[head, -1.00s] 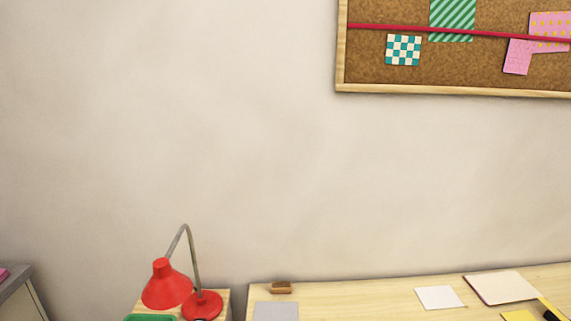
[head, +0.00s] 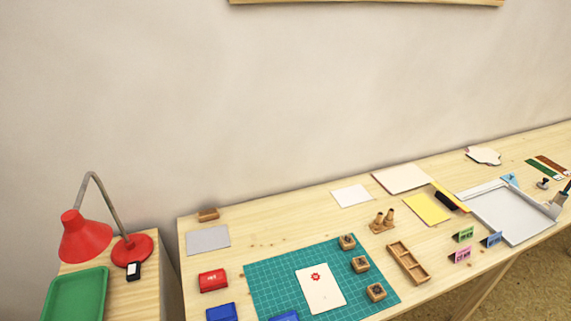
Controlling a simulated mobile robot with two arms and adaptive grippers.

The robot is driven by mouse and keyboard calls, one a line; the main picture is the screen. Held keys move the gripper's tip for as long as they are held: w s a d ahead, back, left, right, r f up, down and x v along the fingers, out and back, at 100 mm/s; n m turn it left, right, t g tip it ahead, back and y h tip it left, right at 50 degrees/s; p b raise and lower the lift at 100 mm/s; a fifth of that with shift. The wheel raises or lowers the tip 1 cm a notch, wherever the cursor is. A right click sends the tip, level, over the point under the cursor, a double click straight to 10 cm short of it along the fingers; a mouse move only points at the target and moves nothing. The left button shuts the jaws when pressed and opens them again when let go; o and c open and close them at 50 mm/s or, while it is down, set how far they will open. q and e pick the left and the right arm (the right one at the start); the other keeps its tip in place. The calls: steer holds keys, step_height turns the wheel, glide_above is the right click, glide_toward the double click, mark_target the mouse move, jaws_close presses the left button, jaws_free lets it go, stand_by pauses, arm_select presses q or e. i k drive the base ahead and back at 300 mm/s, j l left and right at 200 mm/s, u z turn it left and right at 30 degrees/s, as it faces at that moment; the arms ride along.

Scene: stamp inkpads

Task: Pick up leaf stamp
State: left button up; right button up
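Three small wooden stamp blocks stand in a rough column on the right part of the teal cutting mat (head: 270,272): a far block (head: 347,242), a middle block (head: 360,264) and a near block (head: 376,292). Each has a dark mark on top, too small to tell which is the leaf. Two wooden handled pieces (head: 382,221) stand on a small base behind the mat's right side. A white card (head: 320,289) with a red print lies on the mat. Neither of my grippers is in view.
A red inkpad (head: 213,281) and a blue inkpad (head: 221,312) lie at the mat's left. An empty wooden divided tray (head: 408,263) lies right of the blocks. A red lamp (head: 86,236) and green tray (head: 77,298) are on the left table. A paper trimmer (head: 512,213) is at right.

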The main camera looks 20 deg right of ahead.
mark_target(347, 243)
steer(key=z, duration=0.9)
steer(key=i+j+u, duration=0.1)
steer(key=u, duration=0.85)
steer(key=z, duration=1.2)
steer(key=k+l, duration=0.1)
